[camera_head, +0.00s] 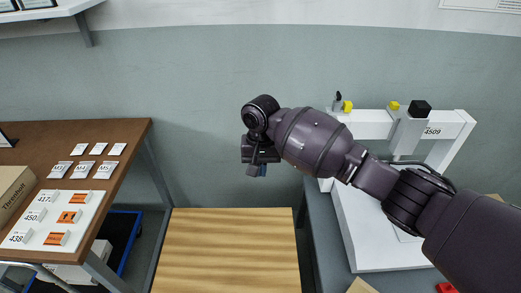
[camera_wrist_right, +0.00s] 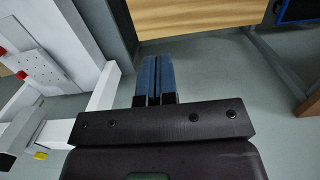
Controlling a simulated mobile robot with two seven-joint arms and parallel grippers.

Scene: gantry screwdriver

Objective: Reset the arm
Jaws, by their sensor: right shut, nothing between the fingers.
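My right arm (camera_head: 315,138) reaches in from the right side of the head view, raised in front of the wall. My right gripper (camera_head: 257,170) is at its end, small and partly hidden behind the wrist, above the far edge of the wooden table. In the right wrist view the blue fingers of the gripper (camera_wrist_right: 154,80) lie side by side, shut and empty, with floor behind them. My left gripper is in neither view.
A white gantry (camera_head: 372,123) labelled 4509 stands on a grey bench at the right. A wooden table (camera_head: 228,250) is bare at bottom centre. A brown table (camera_head: 125,135) at the left holds labelled cards and a white board. The wall space around the gripper is free.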

